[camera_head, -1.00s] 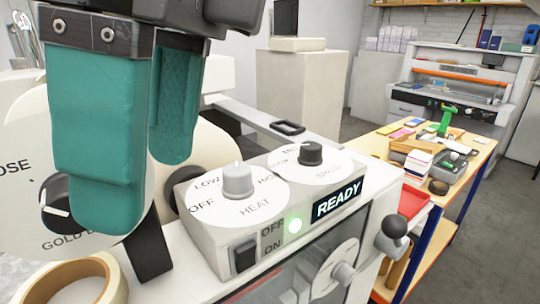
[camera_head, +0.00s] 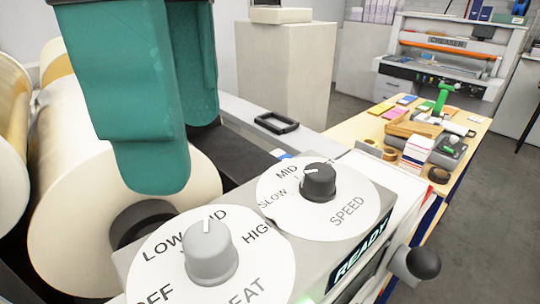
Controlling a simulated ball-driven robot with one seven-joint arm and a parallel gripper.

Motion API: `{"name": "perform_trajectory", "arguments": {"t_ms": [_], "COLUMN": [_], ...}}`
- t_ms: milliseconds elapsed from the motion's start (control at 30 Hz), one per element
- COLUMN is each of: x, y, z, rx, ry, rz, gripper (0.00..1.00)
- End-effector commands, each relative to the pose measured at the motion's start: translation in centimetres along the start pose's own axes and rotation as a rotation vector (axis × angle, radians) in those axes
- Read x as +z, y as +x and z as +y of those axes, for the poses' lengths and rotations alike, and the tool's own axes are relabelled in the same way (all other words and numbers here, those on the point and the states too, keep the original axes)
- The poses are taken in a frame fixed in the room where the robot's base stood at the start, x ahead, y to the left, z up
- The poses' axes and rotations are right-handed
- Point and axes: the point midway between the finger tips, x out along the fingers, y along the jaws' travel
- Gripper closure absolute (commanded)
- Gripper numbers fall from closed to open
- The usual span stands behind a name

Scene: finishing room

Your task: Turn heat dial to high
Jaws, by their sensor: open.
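The heat dial (camera_head: 210,252) is a grey knob on a white round plate marked OFF, LOW, MID and HIGH, low in the view. Its white pointer line points up toward the area between LOW and MID. The HEAT label and part of the OFF mark run toward the bottom edge. My gripper (camera_head: 180,150), with two teal fingers, hangs open and empty above and behind the heat dial, to its upper left. It is apart from the dial, and nothing shows between the fingers.
The dark speed dial (camera_head: 318,182) stands close to the right of the heat dial, on the same panel. A READY display (camera_head: 360,250) is on the panel front. A round black-knobbed handle (camera_head: 423,262) sticks out right. Large rolls (camera_head: 100,205) stand left. A cluttered workbench (camera_head: 380,115) lies beyond.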

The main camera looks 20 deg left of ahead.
Motion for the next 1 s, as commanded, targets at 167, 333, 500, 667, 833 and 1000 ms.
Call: {"name": "perform_trajectory", "arguments": {"t_ms": [167,333,500,667,833,1000], "x": [-0.1,0.0,0.0,0.0,0.0,0.0], "y": [3.0,6.0,8.3,9.4,9.7,9.7], "z": [0.0,0.1,0.1,0.0,0.0,0.0], "rx": [0.004,0.003,0.002,0.0,-0.001,-0.001], "ry": [-0.002,-0.002,-0.002,-0.001,0.0,-0.001], "rz": [0.0,0.0,-0.001,-0.001,-0.001,-0.001], "gripper": [0.35,0.35,0.35,0.35,0.35,0.38]}}
